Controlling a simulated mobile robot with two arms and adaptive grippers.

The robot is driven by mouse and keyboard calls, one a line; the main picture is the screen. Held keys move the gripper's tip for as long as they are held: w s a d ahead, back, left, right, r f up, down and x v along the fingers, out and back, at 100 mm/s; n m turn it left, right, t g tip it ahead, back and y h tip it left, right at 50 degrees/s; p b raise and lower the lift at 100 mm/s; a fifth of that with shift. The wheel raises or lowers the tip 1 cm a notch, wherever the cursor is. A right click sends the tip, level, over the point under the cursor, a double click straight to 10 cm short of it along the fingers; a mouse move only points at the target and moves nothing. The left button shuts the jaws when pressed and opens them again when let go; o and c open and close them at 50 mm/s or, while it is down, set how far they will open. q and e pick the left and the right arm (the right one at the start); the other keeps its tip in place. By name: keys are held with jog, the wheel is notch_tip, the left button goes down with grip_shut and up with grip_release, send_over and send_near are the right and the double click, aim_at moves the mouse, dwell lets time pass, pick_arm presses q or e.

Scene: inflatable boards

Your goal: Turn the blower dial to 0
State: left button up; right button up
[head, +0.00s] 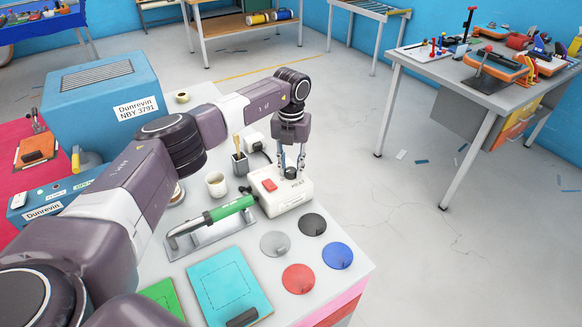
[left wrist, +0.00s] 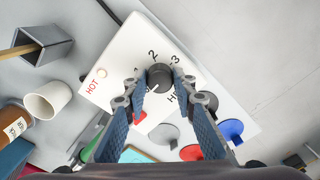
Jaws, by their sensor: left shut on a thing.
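The white blower box (head: 270,199) stands on the grey bench, with a red switch (head: 269,185) and "HEAT" lettering on top. It also shows in the left wrist view (left wrist: 128,48), with "HOT" beside a small lamp and the numbers 2 and 3 near the dial. The dark round dial (left wrist: 159,76) sits between my left fingertips. My left gripper (head: 290,172) comes down from above and is shut on the dial. The dial's setting is too small to read surely. My right gripper is not in view.
A green-handled tool (head: 220,212) lies on a metal stand left of the box. A white cup (head: 216,184) and a grey brush holder (head: 240,163) stand behind it. Coloured discs, including a red one (head: 298,278), lie in front. A teal sheet (head: 228,285) lies at the front.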

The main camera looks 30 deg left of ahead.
aim_at(291, 170)
pick_arm(q)
jog(key=shift+w+r, duration=0.15)
jog(key=shift+r, duration=0.05)
jog(key=o, duration=0.9)
jog(key=shift+o, duration=1.3)
jog(key=shift+f, duration=0.1)
notch_tip(291, 170, up, 12)
